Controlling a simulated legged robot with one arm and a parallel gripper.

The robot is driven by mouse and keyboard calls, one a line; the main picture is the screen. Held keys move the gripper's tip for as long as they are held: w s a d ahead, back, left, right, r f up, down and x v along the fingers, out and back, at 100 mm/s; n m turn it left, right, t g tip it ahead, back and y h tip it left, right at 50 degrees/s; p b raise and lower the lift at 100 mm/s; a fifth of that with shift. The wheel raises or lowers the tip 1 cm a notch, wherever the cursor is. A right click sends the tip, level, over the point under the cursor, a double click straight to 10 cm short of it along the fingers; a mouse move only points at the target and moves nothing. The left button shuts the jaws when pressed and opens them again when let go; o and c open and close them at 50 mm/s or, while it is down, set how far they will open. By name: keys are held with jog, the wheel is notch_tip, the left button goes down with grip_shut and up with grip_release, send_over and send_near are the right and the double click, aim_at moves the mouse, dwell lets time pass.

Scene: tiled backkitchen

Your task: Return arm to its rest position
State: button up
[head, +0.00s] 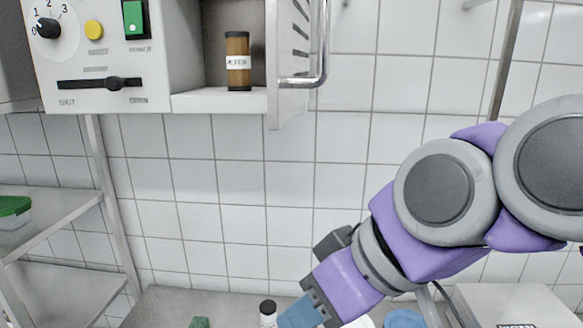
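My arm, purple and grey, reaches in from the right edge and slopes down to the left. My gripper (318,303) is at the bottom of the head view, low over the counter. A blue-grey piece (297,314) shows at its end and is cut by the bottom edge. I cannot tell whether it is part of the fingers or a separate thing, nor whether the gripper is open or shut.
A small dark-capped jar (268,314) stands just left of my gripper on the counter (165,304). A wall cabinet with an open door (298,55) holds a brown spice jar (238,62). A metal shelf rack (65,200) stands left. A grey box (515,303) is at right.

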jog(key=s+d+f+m+g+h+b, duration=0.1)
jog(key=s+d+f+m+h, duration=0.1)
jog(key=f, duration=0.8)
jog(key=s+d+f+m+g+h, duration=0.2)
jog(key=s+d+f, duration=0.3)
jog(key=f, duration=0.5)
jog(key=s+d+f+m+g+h+b, duration=0.1)
jog(key=s+d+f+m, duration=0.3)
jog(key=f, duration=0.6)
jog(key=shift+d+f+g+h+b, duration=0.3)
jog(key=shift+d+f+g+h, duration=0.15)
jog(key=shift+h, duration=0.25)
